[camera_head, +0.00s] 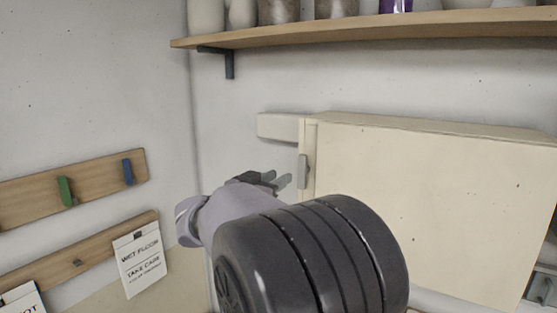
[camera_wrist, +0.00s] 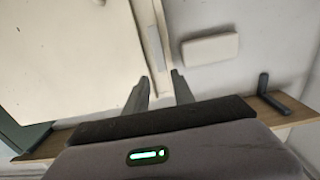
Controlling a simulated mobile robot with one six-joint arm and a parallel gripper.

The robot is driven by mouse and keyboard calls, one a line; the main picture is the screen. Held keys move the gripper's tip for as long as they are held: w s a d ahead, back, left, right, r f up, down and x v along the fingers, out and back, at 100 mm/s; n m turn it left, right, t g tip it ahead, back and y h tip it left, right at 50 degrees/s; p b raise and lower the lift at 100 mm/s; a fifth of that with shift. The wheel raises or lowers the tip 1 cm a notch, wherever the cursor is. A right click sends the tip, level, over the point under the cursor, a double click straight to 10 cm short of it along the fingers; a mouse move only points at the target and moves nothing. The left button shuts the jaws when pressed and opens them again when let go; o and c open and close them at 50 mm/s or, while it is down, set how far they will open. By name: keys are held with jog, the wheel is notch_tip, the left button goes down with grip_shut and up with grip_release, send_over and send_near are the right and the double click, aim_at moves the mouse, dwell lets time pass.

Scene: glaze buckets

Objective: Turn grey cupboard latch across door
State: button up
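The cream cupboard (camera_head: 430,200) is on the wall at the right of the head view, and its door looks shut. The small grey latch (camera_head: 303,171) stands upright at the cupboard's left edge. It also shows in the wrist view as a pale grey strip (camera_wrist: 155,46) along the cupboard edge. My gripper (camera_head: 284,181) is just left of the latch in the head view. In the wrist view my gripper (camera_wrist: 159,82) has its two fingers apart with nothing between them, and the latch lies beyond the fingertips. No contact shows.
A cream block (camera_head: 278,127) is on the wall left of the cupboard top. A wooden shelf (camera_head: 370,30) with jars and a dark bracket (camera_head: 229,64) is above. Peg rails (camera_head: 85,190) and a hanging wet floor sign (camera_head: 139,258) are on the left wall.

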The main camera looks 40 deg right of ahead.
aim_at(301, 165)
jog(key=p+x, duration=0.3)
jog(key=x, duration=0.9)
jog(key=shift+d, duration=0.15)
grip_shut()
